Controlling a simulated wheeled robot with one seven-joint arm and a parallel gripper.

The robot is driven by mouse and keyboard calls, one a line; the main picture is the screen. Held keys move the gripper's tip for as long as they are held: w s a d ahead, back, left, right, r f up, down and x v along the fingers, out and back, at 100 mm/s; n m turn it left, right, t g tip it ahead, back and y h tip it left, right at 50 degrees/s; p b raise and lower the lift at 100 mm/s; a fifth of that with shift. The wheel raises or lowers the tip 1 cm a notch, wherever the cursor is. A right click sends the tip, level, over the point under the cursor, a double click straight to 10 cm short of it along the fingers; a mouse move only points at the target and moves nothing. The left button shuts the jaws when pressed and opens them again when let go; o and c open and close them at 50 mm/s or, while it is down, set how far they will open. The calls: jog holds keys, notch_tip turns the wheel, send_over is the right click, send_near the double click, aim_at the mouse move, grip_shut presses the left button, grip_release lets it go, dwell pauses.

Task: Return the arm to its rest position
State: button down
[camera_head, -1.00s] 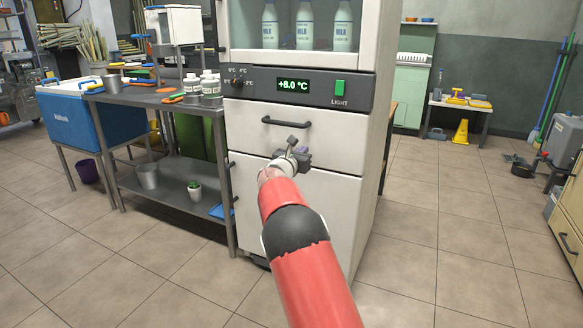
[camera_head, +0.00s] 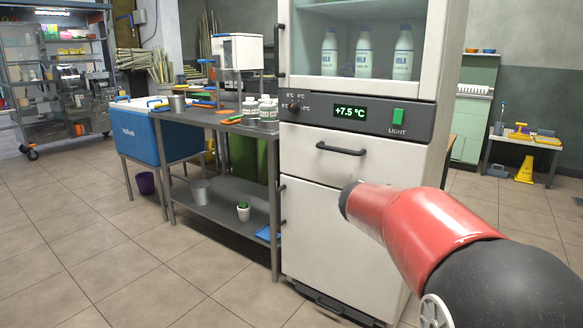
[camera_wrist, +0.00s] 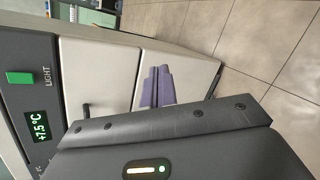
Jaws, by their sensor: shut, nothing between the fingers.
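My gripper (camera_wrist: 158,87) shows in the wrist view as two purple fingers side by side, shut and empty. It points past the front of the white refrigerator, touching nothing that I can see. In the head view my red arm crosses the lower right, in front of the refrigerator (camera_head: 335,235), and my gripper is hidden there. The refrigerator has a glass upper door with milk bottles (camera_head: 364,52) behind it, a display reading +7.5 °C (camera_head: 350,113) and a green light switch (camera_head: 398,116).
A steel table (camera_head: 225,117) with jars and tools stands left of the refrigerator, beside a blue cooler (camera_head: 138,140). A wheeled rack (camera_head: 50,130) is at far left. A yellow floor sign (camera_head: 524,170) stands at back right. The floor at front left is clear.

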jog(key=s+a+f+m+y, duration=0.2)
jog(key=s+m, duration=0.3)
jog(key=s, duration=0.5)
jog(key=s+a+f+m+g+y, duration=0.1)
jog(key=s+a+f+m+y, duration=0.2)
jog(key=s, duration=0.8)
jog(key=s+a+f+m+g+y, duration=0.1)
jog(key=s+a+m+y, duration=0.3)
jog(key=s, duration=0.7)
jog(key=a+f+m, duration=0.1)
jog(key=a+m, duration=0.1)
jog(key=m, duration=0.1)
jog(key=shift+s+a+f, duration=0.15)
jog(key=shift+a+f, duration=0.05)
jog(key=c, duration=2.1)
grip_release()
